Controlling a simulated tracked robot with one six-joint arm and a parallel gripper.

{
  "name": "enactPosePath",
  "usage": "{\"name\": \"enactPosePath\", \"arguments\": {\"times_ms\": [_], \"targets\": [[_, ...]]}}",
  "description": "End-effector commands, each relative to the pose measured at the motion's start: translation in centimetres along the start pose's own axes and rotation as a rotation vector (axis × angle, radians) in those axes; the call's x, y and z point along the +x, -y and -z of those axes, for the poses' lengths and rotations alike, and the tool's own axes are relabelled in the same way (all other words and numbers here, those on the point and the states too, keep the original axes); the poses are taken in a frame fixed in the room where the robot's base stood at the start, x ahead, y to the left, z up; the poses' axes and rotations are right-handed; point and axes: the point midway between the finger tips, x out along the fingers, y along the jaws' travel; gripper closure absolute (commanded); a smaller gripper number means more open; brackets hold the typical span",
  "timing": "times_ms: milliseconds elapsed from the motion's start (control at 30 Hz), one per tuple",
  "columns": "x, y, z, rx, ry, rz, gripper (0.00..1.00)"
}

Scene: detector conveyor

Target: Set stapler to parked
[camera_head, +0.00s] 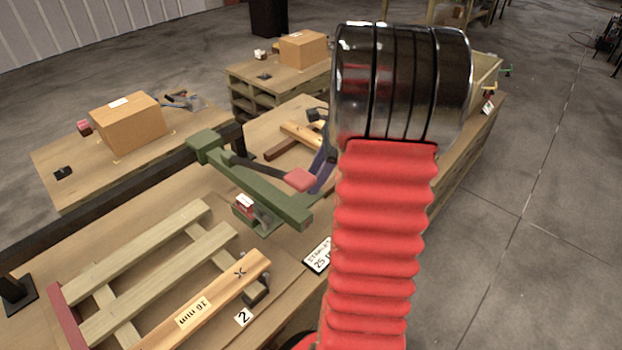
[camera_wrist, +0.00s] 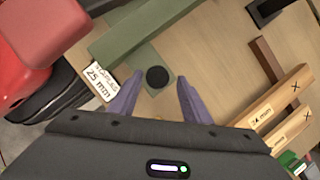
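The stapler appears to be the green fixture (camera_head: 255,185) on the workbench, with a dark lever ending in a red pad (camera_head: 300,180). In the wrist view its green bar (camera_wrist: 135,28) runs across the top, and a red pad (camera_wrist: 75,22) looms at upper left. My gripper (camera_wrist: 158,92) is open and empty. Its purple fingers stand apart on either side of a black disc (camera_wrist: 157,77) on a green plate. In the head view my gripper (camera_head: 322,168) is beside the red pad, partly hidden by my arm. Whether it touches the pad cannot be told.
A staples 25 mm card (camera_head: 318,254) lies by the fixture; slats (camera_head: 150,255) and a 16 mm beam (camera_head: 200,305) lie at front left. Marked planks (camera_wrist: 270,100) lie to the right in the wrist view. Boxes (camera_head: 130,122) stand behind. Floor (camera_head: 540,200) at right is clear.

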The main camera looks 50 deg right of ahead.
Motion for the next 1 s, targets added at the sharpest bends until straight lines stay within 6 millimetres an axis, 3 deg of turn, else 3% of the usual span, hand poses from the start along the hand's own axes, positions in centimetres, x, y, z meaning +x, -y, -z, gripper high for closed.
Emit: {"name": "enactPosePath", "arguments": {"times_ms": [467, 1000], "targets": [[-0.9, -0.1, -0.2, -0.001, 0.003, -0.002, 0.53], [-9.5, 0.0, -0.1, -0.001, 0.002, -0.001, 0.53]]}}
